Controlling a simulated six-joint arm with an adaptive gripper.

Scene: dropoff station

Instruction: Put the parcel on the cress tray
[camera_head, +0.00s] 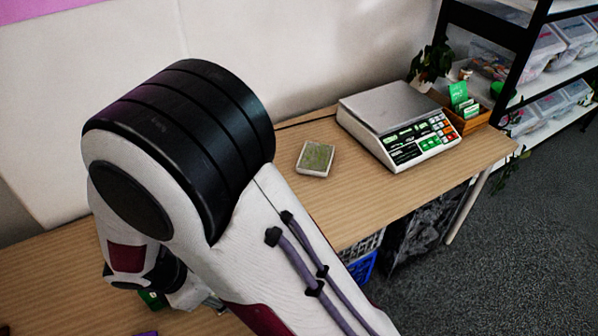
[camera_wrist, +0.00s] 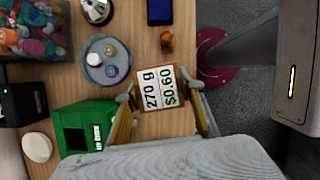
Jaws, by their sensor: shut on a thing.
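The parcel (camera_wrist: 162,90) is a small box whose face reads "270 g" and "$0.60". In the wrist view it sits between the two fingers of my gripper (camera_wrist: 162,97), which is shut on it. The tabletop shows around and beyond it; I cannot tell its height above the table. The cress tray (camera_head: 316,158) is a small pale square tray with a green top, on the table left of the scale in the head view. It does not show in the wrist view. In the head view my arm hides the parcel and most of my gripper.
A kitchen-style scale (camera_head: 398,122) stands right of the cress tray, with a wooden box (camera_head: 470,118) beyond. The wrist view shows a green box (camera_wrist: 85,127), a round grey tray (camera_wrist: 88,72) with small items, a brown wooden piece (camera_wrist: 167,41) and a dark blue box (camera_wrist: 160,11).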

